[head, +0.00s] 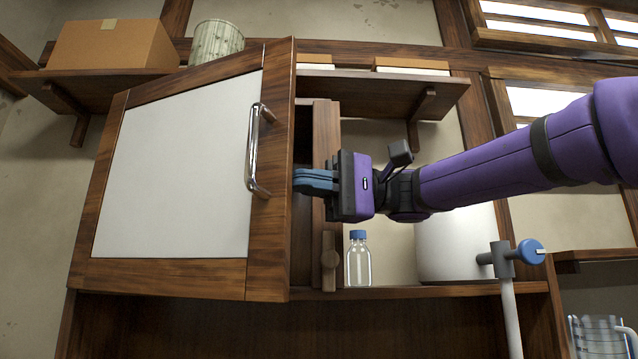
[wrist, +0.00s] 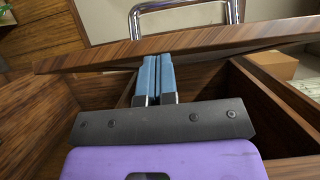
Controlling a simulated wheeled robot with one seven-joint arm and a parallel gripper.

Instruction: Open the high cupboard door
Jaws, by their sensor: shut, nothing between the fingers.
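The high cupboard door (head: 172,170) has a white panel in a brown wooden frame and stands partly open, its right edge swung out toward me. Its chrome bar handle (head: 254,150) is on the outer face near that edge; it also shows in the wrist view (wrist: 232,14). My gripper (head: 298,181) is shut and empty, with its blue fingers at the door's free edge, on the inner side. In the wrist view the fingertips (wrist: 156,60) reach the door's wooden edge (wrist: 200,40); I cannot tell whether they touch it. Most of the cupboard's inside is hidden.
A shelf above holds a cardboard box (head: 115,44) and a ribbed pot (head: 217,40). Right of the cupboard are a clear bottle with a blue cap (head: 358,262), a white cylinder (head: 458,245) and a blue-knobbed tap (head: 507,262). A glass jug (head: 597,338) stands lower right.

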